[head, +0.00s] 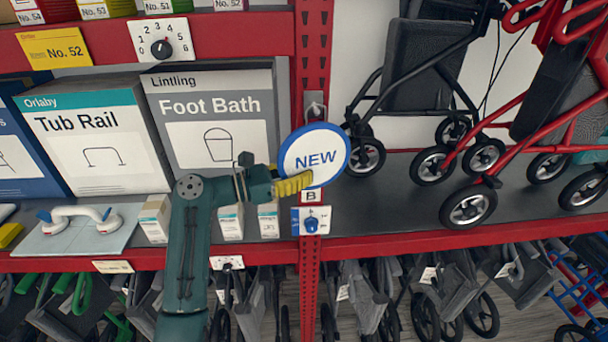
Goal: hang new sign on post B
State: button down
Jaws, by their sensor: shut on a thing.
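The new sign (322,148) is a round white disc with a blue rim and the word NEW. It is upright in front of the red post B (312,68), just above the post's small B label (310,196). A grey metal hook (315,108) on the post shows right at the sign's top edge. I cannot tell whether the sign hangs on it. My gripper (294,184), with yellow fingers, reaches in from the left and is shut on the sign's lower edge. The sign hides part of the post.
A Tub Rail box (98,145) and a Foot Bath box (215,125) stand on the shelf left of the post. Small boxes (230,222) stand close beside my arm. A blue knob (311,224) sits below the B label. Rollators (470,205) stand to the right.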

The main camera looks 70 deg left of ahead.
jog(key=c, duration=1.2)
grip_release()
jog(key=shift+o, duration=0.2)
jog(key=s, duration=1.2)
jog(key=shift+a, duration=0.2)
